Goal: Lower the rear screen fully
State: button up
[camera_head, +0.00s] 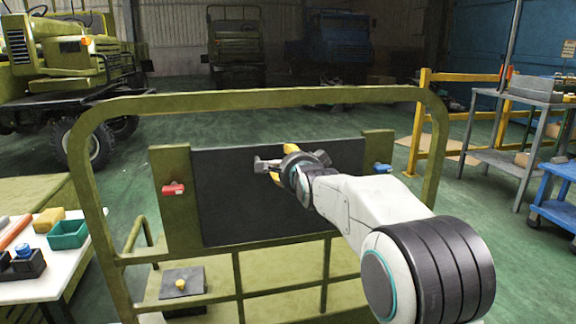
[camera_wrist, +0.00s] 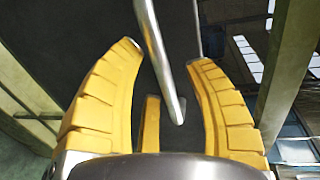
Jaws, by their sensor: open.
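The rear screen (camera_head: 235,210) is a dark flat panel set between two olive posts inside a tubular olive frame (camera_head: 250,99). Open space shows between its top edge and the frame's top bar. A metal handle (camera_head: 264,163) stands out near the panel's upper middle. My gripper (camera_head: 280,160) is at the handle, with yellow fingers open. In the wrist view the handle's bar (camera_wrist: 160,60) runs between the spread fingers of my gripper (camera_wrist: 165,56), with gaps on both sides. My gripper and arm hide part of the panel's right side.
A red latch (camera_head: 173,190) sits on the left post and a blue latch (camera_head: 382,168) on the right one. A white table (camera_head: 40,285) with a green bin (camera_head: 68,235) stands at left. A grey workbench (camera_head: 510,160) and yellow railing (camera_head: 417,125) stand at right.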

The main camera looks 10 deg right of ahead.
jog(key=shift+w, duration=0.35)
grip_shut()
dwell(0.4)
jog(key=shift+f, duration=0.1)
